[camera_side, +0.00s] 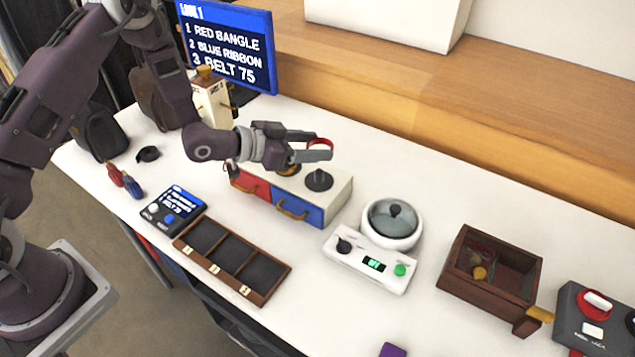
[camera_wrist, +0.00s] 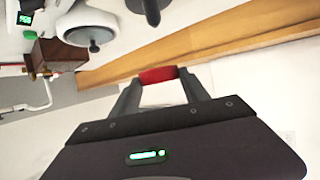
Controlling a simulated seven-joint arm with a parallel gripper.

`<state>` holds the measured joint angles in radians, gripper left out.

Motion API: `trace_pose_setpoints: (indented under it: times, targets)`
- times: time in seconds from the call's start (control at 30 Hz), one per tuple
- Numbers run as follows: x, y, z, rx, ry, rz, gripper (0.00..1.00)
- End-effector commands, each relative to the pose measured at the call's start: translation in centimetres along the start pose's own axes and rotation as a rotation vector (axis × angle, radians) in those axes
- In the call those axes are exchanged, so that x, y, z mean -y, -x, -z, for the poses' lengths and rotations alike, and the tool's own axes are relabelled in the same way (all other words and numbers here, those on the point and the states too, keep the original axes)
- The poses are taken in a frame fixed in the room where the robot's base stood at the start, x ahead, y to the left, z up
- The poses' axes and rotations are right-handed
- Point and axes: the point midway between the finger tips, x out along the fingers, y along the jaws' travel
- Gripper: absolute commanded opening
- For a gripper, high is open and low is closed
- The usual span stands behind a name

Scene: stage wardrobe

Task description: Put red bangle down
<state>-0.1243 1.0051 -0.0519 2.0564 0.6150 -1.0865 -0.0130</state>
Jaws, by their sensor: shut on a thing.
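The red bangle (camera_side: 320,142) is held between the fingertips of my gripper (camera_side: 322,149) in the side view. In the wrist view a red curved part of the bangle (camera_wrist: 158,75) spans the fingertips of my gripper (camera_wrist: 160,82), which is shut on it. The gripper is level and in the air, above the white box with red and blue drawers (camera_side: 292,198). A wooden tray with three numbered compartments (camera_side: 235,256) lies on the table, in front of the drawer box. The compartments look empty.
A screen (camera_side: 228,42) lists red bangle, blue ribbon and belt 75. A black knob (camera_side: 319,180) stands on the drawer box. A white device with a glass lid (camera_side: 392,222), a brown wooden box (camera_side: 489,262) and a dark control box (camera_side: 597,318) stand to the right.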

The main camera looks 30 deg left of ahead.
Motion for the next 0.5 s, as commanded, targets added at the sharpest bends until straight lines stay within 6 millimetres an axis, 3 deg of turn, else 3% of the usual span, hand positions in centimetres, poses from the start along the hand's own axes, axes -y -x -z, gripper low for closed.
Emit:
trace_pose_setpoints:
  times: [0.23, 0.5]
  targets:
    - [0.0, -0.1, -0.2, 0.000, -0.001, 0.000, 0.14]
    - [0.0, -2.1, -5.1, 0.001, 0.000, 0.001, 0.14]
